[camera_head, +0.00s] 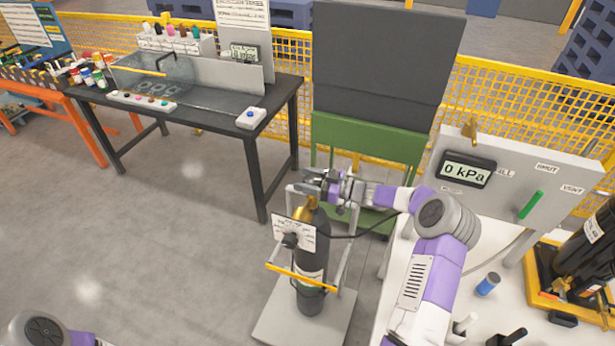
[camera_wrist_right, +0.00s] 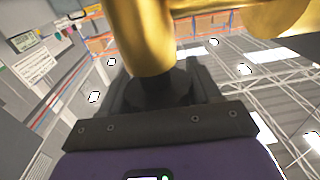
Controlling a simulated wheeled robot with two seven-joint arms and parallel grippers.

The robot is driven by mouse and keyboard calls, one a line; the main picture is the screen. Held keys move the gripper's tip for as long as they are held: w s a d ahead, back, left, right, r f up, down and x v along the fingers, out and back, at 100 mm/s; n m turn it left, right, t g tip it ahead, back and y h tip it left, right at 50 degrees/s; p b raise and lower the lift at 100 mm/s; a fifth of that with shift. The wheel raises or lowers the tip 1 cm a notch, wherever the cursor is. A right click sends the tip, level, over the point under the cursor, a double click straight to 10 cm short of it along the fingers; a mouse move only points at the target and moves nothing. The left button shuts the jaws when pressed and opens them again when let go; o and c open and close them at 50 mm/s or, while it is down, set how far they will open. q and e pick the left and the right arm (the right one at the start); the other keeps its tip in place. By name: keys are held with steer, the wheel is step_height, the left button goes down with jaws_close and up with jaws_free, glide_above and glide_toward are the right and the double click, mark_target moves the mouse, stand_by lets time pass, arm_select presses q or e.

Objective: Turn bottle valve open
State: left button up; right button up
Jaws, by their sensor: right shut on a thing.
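A dark gas bottle (camera_head: 309,285) stands upright on a pale trolley base, with a brass valve (camera_head: 309,207) on its top. My right gripper (camera_head: 322,184) is at the top of the bottle, at the valve. In the right wrist view the brass valve body (camera_wrist_right: 143,42) fills the upper middle. A dark round knob (camera_wrist_right: 160,90) below it sits between the fingers of my right gripper (camera_wrist_right: 162,84), which are shut on it. The knob is mostly hidden by the gripper in the head view. My left gripper is out of view; only part of my left arm shows at the lower left.
A white panel with a gauge reading 0 kPa (camera_head: 466,170) and a green handle (camera_head: 530,205) stands to the right. A yellow bar (camera_head: 300,277) crosses the bottle's front. A black workbench (camera_head: 215,100) is at the back left. A green stand (camera_head: 365,140) is behind the bottle. The left floor is clear.

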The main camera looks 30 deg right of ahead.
steer(key=shift+s+a+n+g+y+b, duration=0.1)
steer(key=shift+n+g+y+b, duration=0.25)
steer(key=shift+n+g+y, duration=0.85)
steer(key=shift+g, duration=0.3)
steer(key=o, duration=1)
steer(key=shift+c, duration=0.2)
steer(key=v, duration=0.7)
steer(key=shift+s+d, duration=0.2)
steer(key=shift+d, duration=0.05)
steer(key=shift+f, duration=0.1)
